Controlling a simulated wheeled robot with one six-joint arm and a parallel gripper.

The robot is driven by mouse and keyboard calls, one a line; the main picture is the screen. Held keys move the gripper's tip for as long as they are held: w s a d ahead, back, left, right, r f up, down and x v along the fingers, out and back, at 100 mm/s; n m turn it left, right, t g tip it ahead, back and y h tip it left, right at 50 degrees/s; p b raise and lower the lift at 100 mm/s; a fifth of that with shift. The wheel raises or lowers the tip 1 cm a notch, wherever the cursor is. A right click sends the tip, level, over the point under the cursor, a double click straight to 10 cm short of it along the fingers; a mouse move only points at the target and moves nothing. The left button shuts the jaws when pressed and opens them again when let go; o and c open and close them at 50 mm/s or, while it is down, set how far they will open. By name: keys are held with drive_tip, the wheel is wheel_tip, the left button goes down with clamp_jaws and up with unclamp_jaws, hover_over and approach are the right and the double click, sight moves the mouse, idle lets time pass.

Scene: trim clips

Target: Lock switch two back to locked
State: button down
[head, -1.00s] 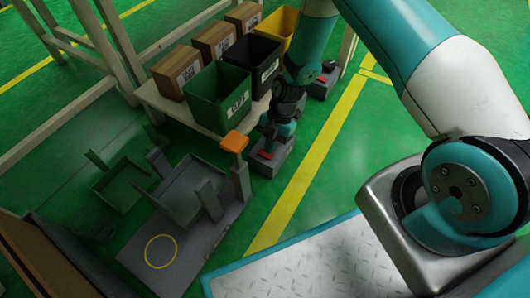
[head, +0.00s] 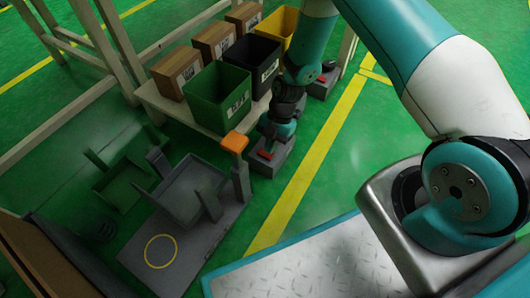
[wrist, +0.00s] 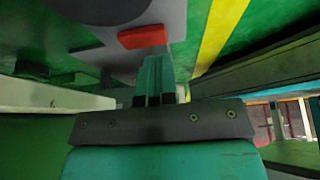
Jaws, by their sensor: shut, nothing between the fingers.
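A grey switch box (head: 278,162) with a red switch lever (head: 265,155) stands on the floor beside the low table. In the wrist view the red lever (wrist: 143,37) lies just beyond my fingertips, on a grey surface. My gripper (head: 270,146) points down right at this switch, its fingers shut with nothing between them. The shut fingers (wrist: 155,72) also show in the wrist view. I cannot tell whether they touch the lever. A second grey box (head: 322,84) with a red part stands farther back. I cannot read any switch number or locked mark.
The low table (head: 160,106) carries a green bin (head: 215,95), a black bin, a yellow bin and several cardboard boxes. An orange-topped post (head: 235,142) stands close left of my gripper, by a grey fixture (head: 165,248).

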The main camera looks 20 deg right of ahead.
drive_tip(key=shift+f+b, duration=0.5)
drive_tip(key=shift+f, duration=0.3)
drive_tip(key=shift+r, duration=0.1)
idle(0.3)
wheel_tip(320, 180, up, 7)
drive_tip(key=p, duration=0.6)
drive_tip(key=shift+p, duration=0.3)
